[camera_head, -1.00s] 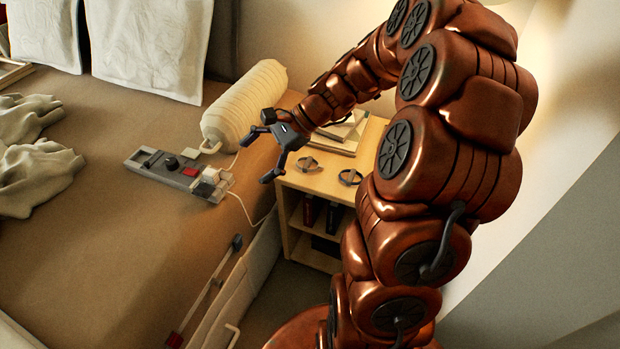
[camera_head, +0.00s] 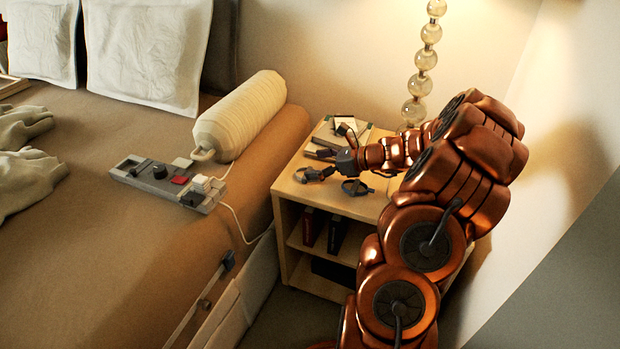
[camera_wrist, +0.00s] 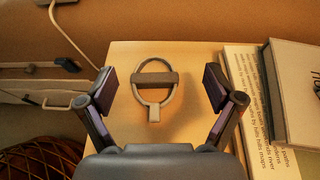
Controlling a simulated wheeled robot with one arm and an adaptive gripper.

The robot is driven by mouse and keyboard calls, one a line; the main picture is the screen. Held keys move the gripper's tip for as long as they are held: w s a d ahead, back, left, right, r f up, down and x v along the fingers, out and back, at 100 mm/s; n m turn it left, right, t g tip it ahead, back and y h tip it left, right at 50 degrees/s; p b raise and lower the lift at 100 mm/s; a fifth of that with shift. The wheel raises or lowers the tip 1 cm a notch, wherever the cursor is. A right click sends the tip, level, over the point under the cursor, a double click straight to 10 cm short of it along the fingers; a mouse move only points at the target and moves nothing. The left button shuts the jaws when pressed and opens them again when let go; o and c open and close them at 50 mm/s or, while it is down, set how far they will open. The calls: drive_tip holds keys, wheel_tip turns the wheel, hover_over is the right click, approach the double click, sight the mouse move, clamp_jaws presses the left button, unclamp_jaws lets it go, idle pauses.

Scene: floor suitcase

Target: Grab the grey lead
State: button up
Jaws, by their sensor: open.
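A grey looped lead (camera_wrist: 140,92) lies on the nightstand top, with a darker bar across its loop and a short tab at the near end. In the wrist view it lies between and beyond the fingers of my gripper (camera_wrist: 160,88), which are spread wide and empty. In the head view my gripper (camera_head: 329,154) is over the nightstand and partly covers the area around the lead. A lead-like loop (camera_head: 304,174) shows at the nightstand's bed-side edge.
Books (camera_wrist: 252,105) lie on the nightstand (camera_wrist: 122,58), right of the lead in the wrist view. The bed (camera_head: 110,250) holds a grey control box (camera_head: 165,182) and a white cylinder (camera_head: 240,115). A bead-stem lamp (camera_head: 424,60) stands behind. A white cable (camera_head: 240,222) hangs over the bed edge.

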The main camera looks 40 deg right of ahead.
sight(298, 170)
drive_tip(key=w+a+f+b, duration=0.1)
drive_tip(key=w+a+f, duration=0.1)
drive_tip(key=shift+w+a+f+b, duration=0.25)
drive_tip(key=shift+a+b, duration=0.1)
drive_tip(key=shift+b, duration=0.05)
drive_tip(key=shift+w+a, duration=0.2)
drive_tip(key=shift+w, duration=0.2)
drive_tip(key=shift+c, duration=0.3)
drive_tip(key=c, duration=1.1)
